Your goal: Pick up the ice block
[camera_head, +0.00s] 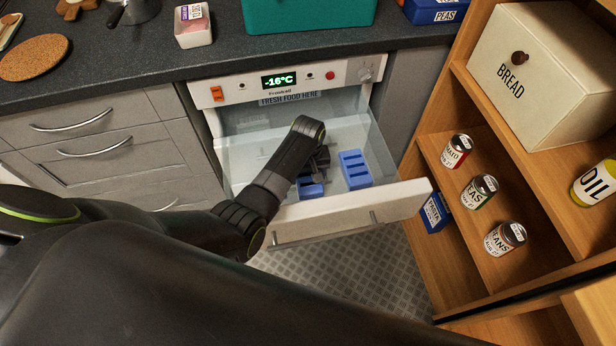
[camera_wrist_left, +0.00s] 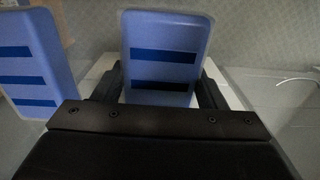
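Two blue ice blocks with darker slots lie in the open freezer drawer (camera_head: 350,215). The right one (camera_head: 355,169) is in plain sight in the head view. The other (camera_head: 311,188) is partly hidden by my left arm. My left gripper (camera_head: 319,162) reaches down into the drawer over this block. In the left wrist view, this block (camera_wrist_left: 165,45) lies between the spread fingers of my left gripper (camera_wrist_left: 160,80), and the second block (camera_wrist_left: 35,60) is at the left. The fingers look open, one on each side; firm contact does not show. My right gripper is out of view.
The freezer front panel (camera_head: 290,80) reads -16°C. A counter (camera_head: 130,50) with a teal box (camera_head: 305,15) is above. Wooden shelves with several cans (camera_head: 479,191) and a bread box (camera_head: 545,70) stand at the right. A blue box (camera_head: 435,212) is beside the drawer's right end.

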